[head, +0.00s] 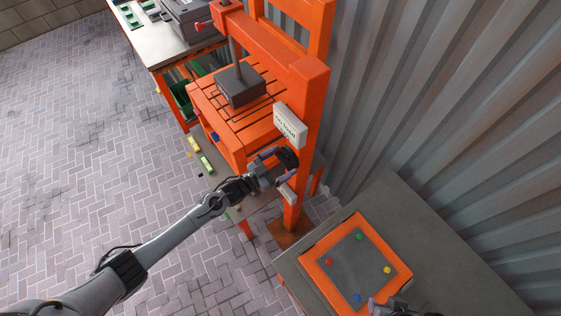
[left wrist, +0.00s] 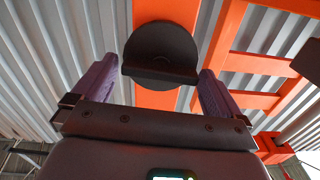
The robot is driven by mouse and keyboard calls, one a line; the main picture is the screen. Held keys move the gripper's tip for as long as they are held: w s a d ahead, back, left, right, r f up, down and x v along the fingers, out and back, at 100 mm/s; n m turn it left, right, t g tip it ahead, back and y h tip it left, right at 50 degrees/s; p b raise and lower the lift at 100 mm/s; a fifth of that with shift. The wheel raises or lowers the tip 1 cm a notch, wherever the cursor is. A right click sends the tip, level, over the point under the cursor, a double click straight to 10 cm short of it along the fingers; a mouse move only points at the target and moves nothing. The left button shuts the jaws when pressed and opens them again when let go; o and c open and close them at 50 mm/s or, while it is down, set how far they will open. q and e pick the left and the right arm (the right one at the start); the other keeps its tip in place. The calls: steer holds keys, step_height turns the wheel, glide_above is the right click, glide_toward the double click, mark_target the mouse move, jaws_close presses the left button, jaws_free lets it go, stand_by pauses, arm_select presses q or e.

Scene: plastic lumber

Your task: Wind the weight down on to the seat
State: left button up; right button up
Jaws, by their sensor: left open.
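A dark grey block-shaped weight (head: 240,88) hangs on a rod from the orange frame's crossbar, over the slatted orange seat (head: 258,122). I cannot tell whether it touches the slats. A dark round wheel (head: 288,157) with a flat ledge is on the frame's post, below a white sign; it also shows in the left wrist view (left wrist: 161,47). My left gripper (head: 279,171) is open at the wheel, its purple fingers on either side in the wrist view, with no clear contact. My right gripper (head: 388,305) is partly cut off at the bottom edge.
An orange-framed board (head: 352,264) with coloured knobs lies on the grey table at the lower right. A workbench (head: 155,45) stands behind the seat. Yellow and green pieces lie left of the seat. A corrugated wall (head: 430,110) is close on the right; paving at left is clear.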

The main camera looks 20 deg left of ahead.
arm_select(q)
steer(key=c, duration=0.8)
steer(key=shift+c, duration=0.2)
steer(key=shift+m, duration=0.3)
steer(key=m+b, duration=0.1)
steer(key=m, duration=0.2)
steer(key=shift+d+f+m+b, duration=0.1)
steer(key=shift+m+b, duration=0.2)
steer(key=shift+m, duration=0.1)
steer(key=m+b, duration=0.1)
steer(key=m, duration=0.5)
steer(key=m+b, duration=0.2)
steer(key=m, duration=0.3)
steer(key=m+b, duration=0.2)
steer(key=m, duration=0.4)
steer(key=shift+s+d+f+m, duration=0.1)
steer(key=shift+s+f+m, duration=0.05)
steer(key=shift+f+m, duration=0.15)
